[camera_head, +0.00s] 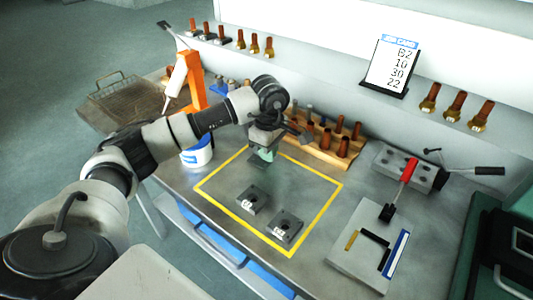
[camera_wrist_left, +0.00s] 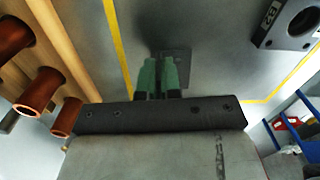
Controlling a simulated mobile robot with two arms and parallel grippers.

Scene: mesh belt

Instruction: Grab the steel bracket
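The steel bracket (camera_wrist_left: 182,60) shows in the left wrist view as a small grey plate right at the fingertips of my left gripper (camera_wrist_left: 158,78). The green fingers are close together, with the plate reaching out past the right finger, and they look shut on it. In the head view my left gripper (camera_head: 263,155) is above the back left part of the yellow-outlined area, with a soft shadow below. The bracket is mostly hidden there. My right gripper is not in view.
Two dark labelled blocks with holes (camera_head: 250,200) (camera_head: 285,228) sit inside the yellow outline (camera_head: 327,207); one, marked B2 (camera_wrist_left: 290,22), shows in the wrist view. A wooden rack (camera_head: 325,150) of copper-coloured cylinders stands close behind the gripper. A white tub (camera_head: 197,155) stands left.

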